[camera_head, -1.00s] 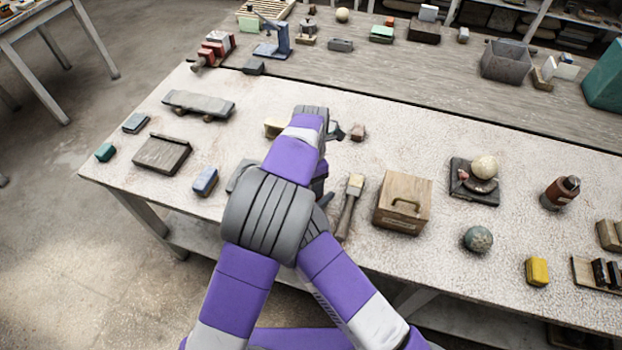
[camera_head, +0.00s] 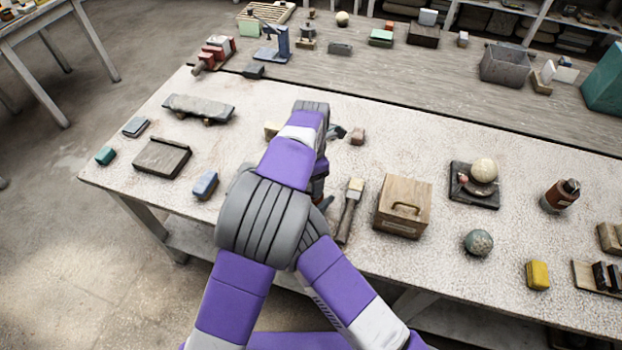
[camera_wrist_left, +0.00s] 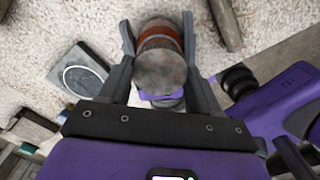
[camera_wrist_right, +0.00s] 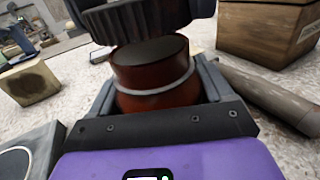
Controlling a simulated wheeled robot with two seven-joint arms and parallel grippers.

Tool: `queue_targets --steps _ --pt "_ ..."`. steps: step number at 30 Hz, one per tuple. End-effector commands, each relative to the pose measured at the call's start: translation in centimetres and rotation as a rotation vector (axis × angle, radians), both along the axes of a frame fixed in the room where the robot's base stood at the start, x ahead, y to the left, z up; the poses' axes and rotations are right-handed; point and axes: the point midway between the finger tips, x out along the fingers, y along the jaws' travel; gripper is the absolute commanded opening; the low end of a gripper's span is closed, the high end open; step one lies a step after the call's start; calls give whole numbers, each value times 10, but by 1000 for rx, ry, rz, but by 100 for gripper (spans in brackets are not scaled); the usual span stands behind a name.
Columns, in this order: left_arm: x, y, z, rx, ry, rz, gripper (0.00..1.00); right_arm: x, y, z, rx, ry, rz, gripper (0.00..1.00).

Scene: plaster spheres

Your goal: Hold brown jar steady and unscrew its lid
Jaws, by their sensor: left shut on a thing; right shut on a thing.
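The brown jar (camera_wrist_right: 150,85) is a reddish-brown cylinder with a pale ring and a dark round top, close in the right wrist view. My right gripper (camera_wrist_right: 155,88) is shut around its body, one finger at each side. In the left wrist view the jar (camera_wrist_left: 158,40) shows a red-brown band and a mottled grey round face. My left gripper (camera_wrist_left: 158,28) is shut with its fingers on both sides. A dark ribbed part covers the top of the right wrist view; I cannot tell lid from arm there. In the head view my left arm mostly hides the jar and left gripper (camera_head: 321,186).
A red-brown bottle (camera_head: 561,196) stands farther right. Bare tabletop lies behind the box.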

Motion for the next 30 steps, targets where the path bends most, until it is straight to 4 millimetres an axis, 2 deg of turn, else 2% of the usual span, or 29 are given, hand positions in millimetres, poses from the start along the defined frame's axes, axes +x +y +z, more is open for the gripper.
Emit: queue_targets --steps 7,16,24,25,28,30 --pt "0 0 4 -1 -2 0 26 -1 0 -1 1 3 1 0" --pt "0 0 38 -1 -2 -1 26 0 0 -1 1 3 0 0" --pt "0 0 40 -1 0 0 26 0 0 -1 1 3 0 0" --pt "0 0 40 -1 0 0 26 0 0 -1 1 3 0 84" --pt "0 0 40 0 0 0 26 0 0 -1 1 2 0 100" --pt "0 0 40 0 0 0 26 0 0 -1 1 2 0 100"
